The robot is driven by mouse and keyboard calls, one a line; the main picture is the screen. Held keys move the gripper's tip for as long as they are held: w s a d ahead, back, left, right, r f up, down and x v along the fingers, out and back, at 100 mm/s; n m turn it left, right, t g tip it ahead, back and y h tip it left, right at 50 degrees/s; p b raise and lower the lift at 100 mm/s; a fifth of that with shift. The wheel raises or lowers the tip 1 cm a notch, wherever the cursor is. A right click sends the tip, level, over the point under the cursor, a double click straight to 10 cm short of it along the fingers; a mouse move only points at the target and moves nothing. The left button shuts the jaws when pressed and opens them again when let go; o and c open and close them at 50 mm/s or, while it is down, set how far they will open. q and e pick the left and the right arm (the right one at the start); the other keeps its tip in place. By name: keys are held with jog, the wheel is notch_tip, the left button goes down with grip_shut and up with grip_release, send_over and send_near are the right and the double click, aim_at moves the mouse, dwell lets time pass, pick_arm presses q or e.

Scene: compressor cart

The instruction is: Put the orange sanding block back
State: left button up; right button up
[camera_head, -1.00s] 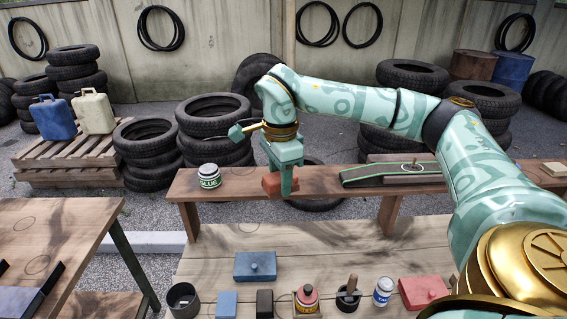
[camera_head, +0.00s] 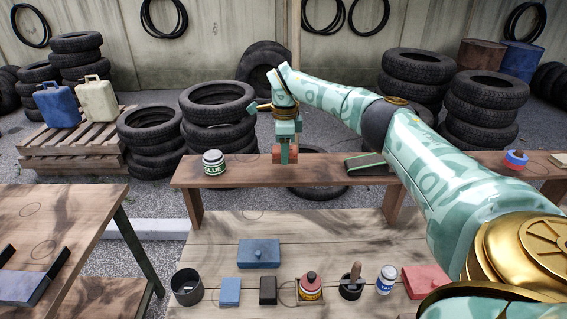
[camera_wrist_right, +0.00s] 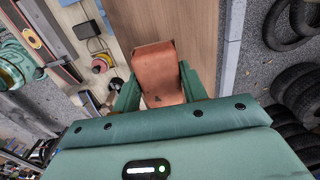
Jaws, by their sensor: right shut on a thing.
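The orange sanding block (camera_head: 277,157) is a small reddish-orange block at the far edge of the narrow raised plank (camera_head: 238,174), right of the glue can (camera_head: 213,162). My right gripper (camera_head: 285,158) points down on it. In the right wrist view the block (camera_wrist_right: 157,70) sits between the two green fingers of the right gripper (camera_wrist_right: 157,88), with brown wood behind it. I cannot tell whether the block touches the plank or hangs just above it. My left gripper is in neither view.
The lower workbench (camera_head: 222,232) holds a blue box (camera_head: 258,254), a red box (camera_head: 425,280), a dark cup (camera_head: 187,287) and several small items along its front. A dark strip board (camera_head: 368,165) lies on the plank, partly behind my right arm. The plank between can and block is clear.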

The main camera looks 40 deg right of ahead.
jog(key=shift+w+d+f, duration=0.1)
jog(key=shift+w+f, duration=0.1)
jog(key=shift+f, duration=0.15)
notch_tip(320, 180, down, 3)
jog(key=shift+f+b, duration=0.1)
jog(key=shift+b, duration=0.35)
jog(key=o, duration=0.9)
notch_tip(320, 180, up, 12)
jog(key=shift+r+p, duration=0.15)
jog(key=shift+p, duration=1.1)
